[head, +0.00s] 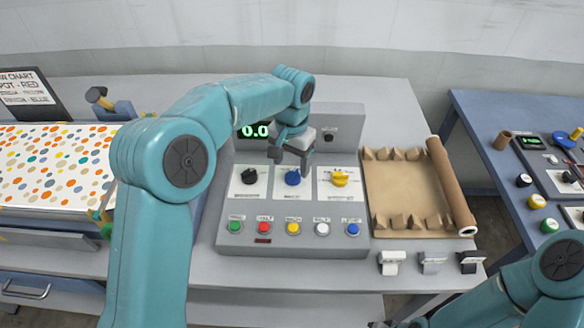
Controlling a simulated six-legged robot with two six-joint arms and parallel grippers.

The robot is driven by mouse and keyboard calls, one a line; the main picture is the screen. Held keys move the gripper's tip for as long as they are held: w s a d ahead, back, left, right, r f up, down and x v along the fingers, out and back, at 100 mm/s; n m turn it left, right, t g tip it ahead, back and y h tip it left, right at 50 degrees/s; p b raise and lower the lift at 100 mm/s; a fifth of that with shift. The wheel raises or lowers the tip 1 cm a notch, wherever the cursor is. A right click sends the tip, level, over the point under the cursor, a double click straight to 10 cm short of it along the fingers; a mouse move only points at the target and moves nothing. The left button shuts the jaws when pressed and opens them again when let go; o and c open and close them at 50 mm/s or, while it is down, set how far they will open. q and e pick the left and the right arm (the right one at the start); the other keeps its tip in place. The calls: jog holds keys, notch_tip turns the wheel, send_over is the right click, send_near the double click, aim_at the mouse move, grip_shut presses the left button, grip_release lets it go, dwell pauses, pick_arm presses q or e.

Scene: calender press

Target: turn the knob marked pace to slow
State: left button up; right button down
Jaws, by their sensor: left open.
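A grey control panel (228,210) stands on the bench with three knobs on white plates: a black knob (249,176), a blue knob (293,177) and a yellow knob (340,178). The markings on the plates are too small to read, so I cannot tell which knob is marked pace or where each points. My left gripper (290,161) is open and empty, pointing down just above and behind the blue knob. I cannot tell whether it touches the knob.
Several coloured buttons (293,228) line the panel's front, and a green display (255,130) is partly behind my left arm. Brown paper with a roll (450,185) lies to the right. A dotted sheet (50,165) is on the left. A blue table (480,120) stands at far right.

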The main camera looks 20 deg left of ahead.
aim_at(294, 172)
pick_arm(q)
jog(key=f, duration=0.3)
jog(key=shift+w, duration=0.4)
jog(key=shift+s+d+r, duration=0.1)
jog(key=shift+s+d, duration=0.05)
jog(key=shift+s, duration=0.35)
jog(key=shift+s+d+r, duration=0.1)
jog(key=shift+s+d, duration=0.05)
jog(key=shift+s, duration=0.3)
jog(key=shift+w+a+f, duration=0.15)
jog(key=shift+f, duration=0.1)
jog(key=shift+w+a+f, duration=0.15)
jog(key=shift+w+f, duration=0.35)
jog(key=shift+w, duration=0.3)
jog(key=shift+c, duration=0.3)
jog(key=shift+s+r, duration=0.15)
jog(key=c, duration=0.5)
jog(key=shift+s+d+r, duration=0.25)
jog(key=shift+s, duration=0.15)
jog(key=c, duration=0.5)
jog(key=shift+s+a, duration=0.1)
jog(key=shift+a, duration=0.1)
pick_arm(e)
jog(key=shift+s+d+r, duration=0.15)
